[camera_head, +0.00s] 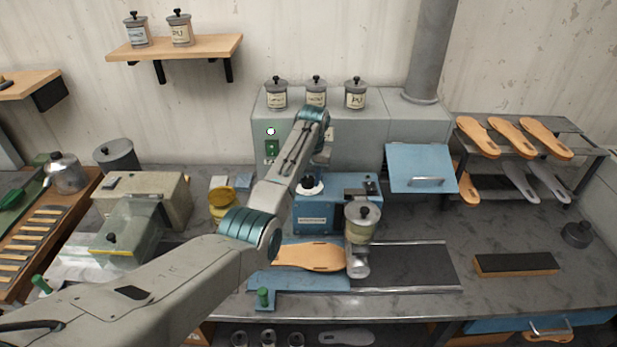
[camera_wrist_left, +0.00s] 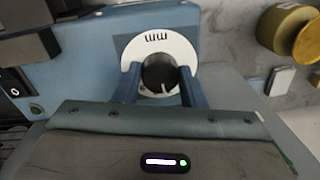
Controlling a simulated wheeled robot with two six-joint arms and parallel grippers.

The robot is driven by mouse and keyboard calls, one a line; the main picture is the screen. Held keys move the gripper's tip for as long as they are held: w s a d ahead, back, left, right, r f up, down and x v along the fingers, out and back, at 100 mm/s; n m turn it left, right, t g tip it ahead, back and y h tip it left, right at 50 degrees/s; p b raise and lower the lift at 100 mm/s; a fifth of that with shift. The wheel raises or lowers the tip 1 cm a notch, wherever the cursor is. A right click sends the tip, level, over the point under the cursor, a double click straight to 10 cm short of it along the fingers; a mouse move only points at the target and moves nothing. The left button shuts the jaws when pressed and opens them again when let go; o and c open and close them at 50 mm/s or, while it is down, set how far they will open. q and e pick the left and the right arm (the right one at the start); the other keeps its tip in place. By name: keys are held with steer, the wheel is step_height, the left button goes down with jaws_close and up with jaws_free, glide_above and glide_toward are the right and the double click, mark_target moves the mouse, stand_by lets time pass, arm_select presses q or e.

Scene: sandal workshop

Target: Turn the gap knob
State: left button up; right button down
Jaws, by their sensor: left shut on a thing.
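The gap knob (camera_wrist_left: 159,72) is a round black knob with a light pointer mark, set in a white dial marked "mm" on a blue machine. In the head view the knob (camera_head: 309,180) and its white dial show at the top left of the blue machine (camera_head: 316,218). My left gripper (camera_wrist_left: 158,84) has its two blue fingers on either side of the knob, shut on it. In the head view my left arm reaches over from the lower left, and the left gripper (camera_head: 321,161) is partly hidden by its wrist. My right gripper is not in view.
A yellow tin (camera_head: 222,202) stands left of the machine. A raised blue panel (camera_head: 421,167) stands to the right.

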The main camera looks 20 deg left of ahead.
arm_select(q)
steer(key=shift+w+r+n, duration=0.1)
steer(key=shift+r+n, duration=0.05)
steer(key=shift+n, duration=0.45)
steer(key=o, duration=1)
